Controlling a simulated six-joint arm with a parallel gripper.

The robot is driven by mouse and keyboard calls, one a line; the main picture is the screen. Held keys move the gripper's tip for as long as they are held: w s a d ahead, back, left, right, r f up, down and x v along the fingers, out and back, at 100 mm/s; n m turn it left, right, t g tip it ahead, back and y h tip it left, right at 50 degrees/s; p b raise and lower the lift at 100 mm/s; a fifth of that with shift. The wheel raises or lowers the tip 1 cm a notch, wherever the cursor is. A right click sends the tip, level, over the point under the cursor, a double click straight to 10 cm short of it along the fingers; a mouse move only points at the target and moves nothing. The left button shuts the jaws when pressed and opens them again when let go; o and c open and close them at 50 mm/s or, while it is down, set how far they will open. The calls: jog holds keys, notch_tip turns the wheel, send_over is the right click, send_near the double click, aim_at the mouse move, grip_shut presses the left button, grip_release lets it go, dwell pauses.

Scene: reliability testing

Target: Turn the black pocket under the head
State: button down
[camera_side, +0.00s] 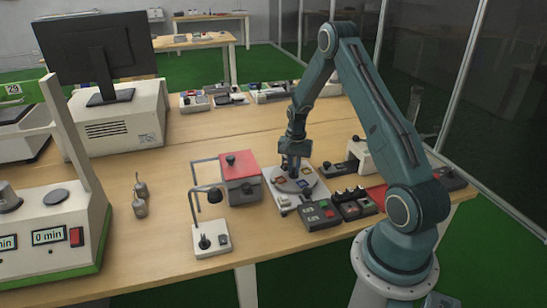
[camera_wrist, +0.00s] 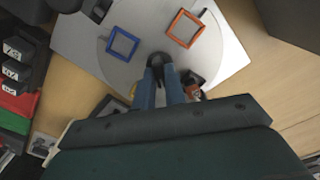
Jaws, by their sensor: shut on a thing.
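A round grey turntable (camera_wrist: 140,72) sits on a light plate (camera_wrist: 232,58). It bears a blue square frame (camera_wrist: 122,43) and an orange square frame (camera_wrist: 186,28). My gripper (camera_wrist: 160,64) is shut on a black knob (camera_wrist: 158,57) at the turntable. In the side view, my gripper (camera_side: 292,174) points down onto the turntable. A dark piece (camera_wrist: 193,78) beside my fingers may be the black pocket, but it is partly hidden. A black part (camera_wrist: 97,10) reaches in at the top left of the wrist view; I cannot tell if it is the head.
A red-topped box (camera_side: 240,170) stands left of the turntable. A lamp-like stand (camera_side: 210,235) is in front of that box. Button boxes (camera_side: 320,215) lie close in front and to the right. The wooden table (camera_side: 160,190) has free room at the left.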

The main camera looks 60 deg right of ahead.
aim_at(294, 168)
jog(key=shift+d+m, duration=0.1)
jog(key=shift+m, duration=0.2)
jog(key=shift+s+m, duration=0.1)
jog(key=shift+m, duration=0.9)
jog(key=c, duration=1.6)
grip_release()
jog(key=shift+r, duration=2.25)
